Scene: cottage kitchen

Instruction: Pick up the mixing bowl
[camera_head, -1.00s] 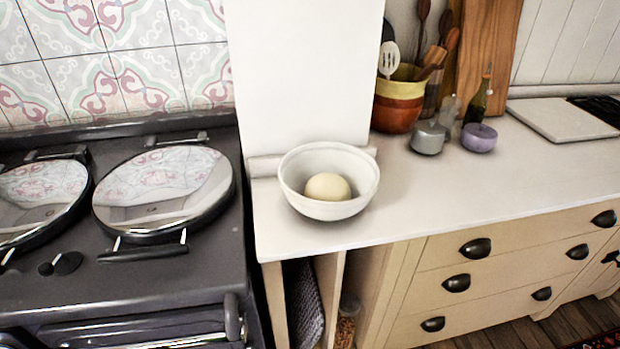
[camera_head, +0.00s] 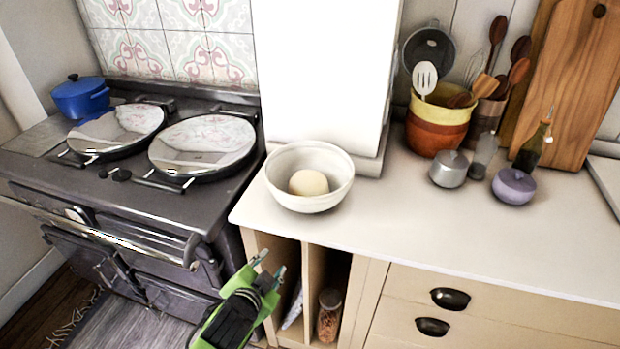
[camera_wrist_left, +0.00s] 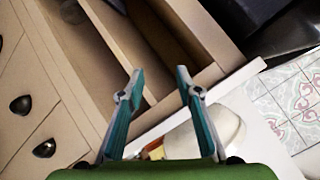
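The white mixing bowl (camera_head: 334,181) stands upright on the pale countertop, near its front left corner. A round, cream-coloured ball of dough (camera_head: 309,183) lies in it. My left gripper (camera_head: 271,263) is in front of the counter and below its top, lower than the bowl and apart from it. Its fingers are spread with nothing between them, as the left wrist view (camera_wrist_left: 160,78) also shows. In that view a rounded white shape, apparently the bowl, is partly hidden behind a finger. My right gripper is in neither view.
The countertop (camera_head: 400,215) is clear right of the bowl. A white wall block (camera_head: 322,75) rises behind the bowl. The dark stove (camera_head: 215,205) is left.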

